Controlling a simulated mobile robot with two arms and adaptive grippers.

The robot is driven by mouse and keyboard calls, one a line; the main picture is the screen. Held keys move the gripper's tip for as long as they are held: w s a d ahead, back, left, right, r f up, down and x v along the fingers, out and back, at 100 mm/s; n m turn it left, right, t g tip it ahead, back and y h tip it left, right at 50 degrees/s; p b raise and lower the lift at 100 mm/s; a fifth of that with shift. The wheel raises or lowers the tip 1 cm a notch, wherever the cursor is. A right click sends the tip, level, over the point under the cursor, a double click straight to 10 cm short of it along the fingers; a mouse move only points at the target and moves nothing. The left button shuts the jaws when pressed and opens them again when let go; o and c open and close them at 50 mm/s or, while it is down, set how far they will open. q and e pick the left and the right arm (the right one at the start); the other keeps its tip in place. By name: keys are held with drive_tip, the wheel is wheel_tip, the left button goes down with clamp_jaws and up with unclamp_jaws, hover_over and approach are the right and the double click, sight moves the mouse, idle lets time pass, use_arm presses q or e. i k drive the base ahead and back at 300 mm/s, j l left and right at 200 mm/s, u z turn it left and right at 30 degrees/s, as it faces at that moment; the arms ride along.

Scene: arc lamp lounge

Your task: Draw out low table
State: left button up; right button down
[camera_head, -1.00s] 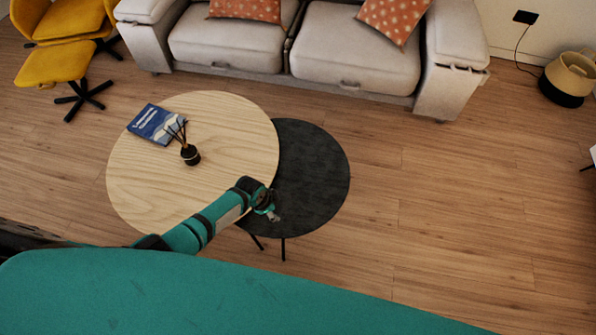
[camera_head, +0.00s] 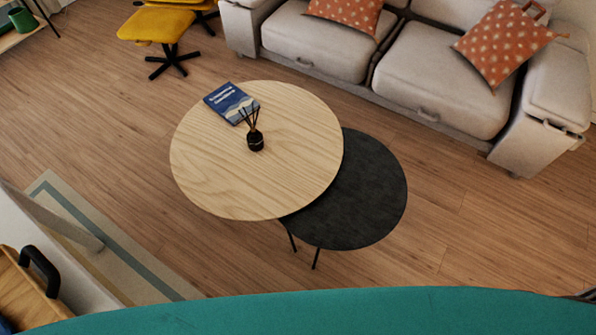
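The low table (camera_head: 372,205) is round and dark with thin black legs. It stands partly under the higher round light-wood table (camera_head: 215,185), and its uncovered part shows at the lower right of that table. Neither gripper is in the head view. Only a teal part of my own body shows along the bottom edge.
A blue book (camera_head: 231,102) and a black reed diffuser (camera_head: 255,139) are on the wood table. A light sofa (camera_head: 440,82) stands behind and right, a yellow footstool (camera_head: 155,25) at the upper left. A rug (camera_head: 115,255) lies lower left. Floor right of the dark table is clear.

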sight(367, 197)
drive_tip(key=i+l+u, duration=0.15)
drive_tip(key=l+u, duration=0.25)
drive_tip(key=l, duration=0.2)
drive_tip(key=l+u, duration=0.85)
drive_tip(key=l, duration=0.35)
drive_tip(key=k+l+u, duration=0.15)
drive_tip(key=l+u, duration=0.3)
drive_tip(key=l, duration=0.15)
